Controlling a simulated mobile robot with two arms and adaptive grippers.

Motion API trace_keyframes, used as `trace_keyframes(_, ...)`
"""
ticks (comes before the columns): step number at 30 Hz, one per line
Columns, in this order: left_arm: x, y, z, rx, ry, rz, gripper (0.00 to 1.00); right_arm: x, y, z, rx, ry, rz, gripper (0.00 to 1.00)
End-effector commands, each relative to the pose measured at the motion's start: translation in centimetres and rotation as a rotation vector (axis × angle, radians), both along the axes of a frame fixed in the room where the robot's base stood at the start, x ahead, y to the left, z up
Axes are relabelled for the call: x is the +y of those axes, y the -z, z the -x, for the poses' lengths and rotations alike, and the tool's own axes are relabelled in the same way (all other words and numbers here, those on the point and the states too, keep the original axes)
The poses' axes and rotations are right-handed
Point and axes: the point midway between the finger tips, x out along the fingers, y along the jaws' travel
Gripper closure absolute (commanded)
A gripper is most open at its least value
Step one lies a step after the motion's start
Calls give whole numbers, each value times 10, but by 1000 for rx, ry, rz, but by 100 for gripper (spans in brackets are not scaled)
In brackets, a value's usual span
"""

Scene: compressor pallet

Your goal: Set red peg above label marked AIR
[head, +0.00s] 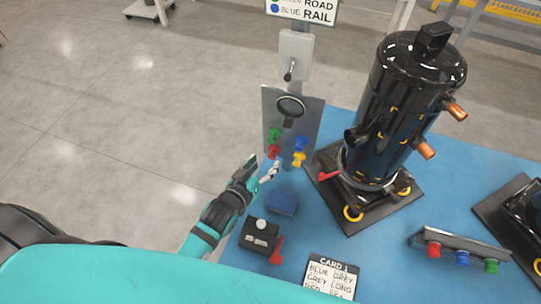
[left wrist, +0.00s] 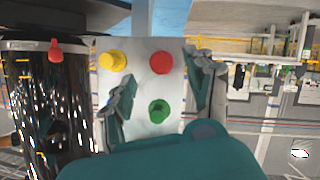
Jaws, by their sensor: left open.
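An upright grey panel (head: 313,118) holds a red peg (head: 273,152), a green peg (head: 274,134), a blue peg (head: 300,143) and a yellow peg (head: 298,159). My left gripper (head: 262,168) is open and empty, just in front of the panel's lower left. In the left wrist view, the red peg (left wrist: 161,62) and the green peg (left wrist: 159,111) show between its spread fingers (left wrist: 163,85). The yellow peg (left wrist: 112,60) lies left of the red one; the blue peg is not visible there. No label reading AIR is legible. My right gripper is not in view.
A black compressor (head: 402,110) stands right of the panel on the blue table (head: 380,262). A rail (head: 460,241) with red, blue and green knobs lies at right. A blue box (head: 282,203), a black switch box (head: 260,237) and a card (head: 331,277) sit near the front.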

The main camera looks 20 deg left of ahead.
Motion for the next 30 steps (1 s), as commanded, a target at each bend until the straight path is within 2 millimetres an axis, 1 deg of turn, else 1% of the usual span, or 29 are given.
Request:
trace_keyframes(1, -2, 3, -10, -1, 0, 0, 45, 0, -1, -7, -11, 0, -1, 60)
trace_keyframes(3, -4, 7, -21, -1, 1, 0, 45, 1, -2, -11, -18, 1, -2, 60)
trace_keyframes(6, -6, 12, -33, -2, 1, 0, 45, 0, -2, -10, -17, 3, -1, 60)
trace_keyframes(9, -7, 16, -42, -1, 1, 0, 45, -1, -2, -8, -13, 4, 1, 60)
trace_keyframes(14, -8, 19, -47, 0, 0, -1, 45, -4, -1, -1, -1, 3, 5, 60)
trace_keyframes(18, -8, 19, -48, 0, 0, -1, 45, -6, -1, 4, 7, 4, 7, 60)
trace_keyframes(21, -8, 19, -48, 0, 0, -1, 45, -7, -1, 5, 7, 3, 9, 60)
trace_keyframes(23, -8, 19, -48, 0, 0, -1, 51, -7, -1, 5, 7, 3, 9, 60)
trace_keyframes(30, -8, 19, -47, 0, 0, -1, 83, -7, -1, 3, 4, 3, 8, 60)
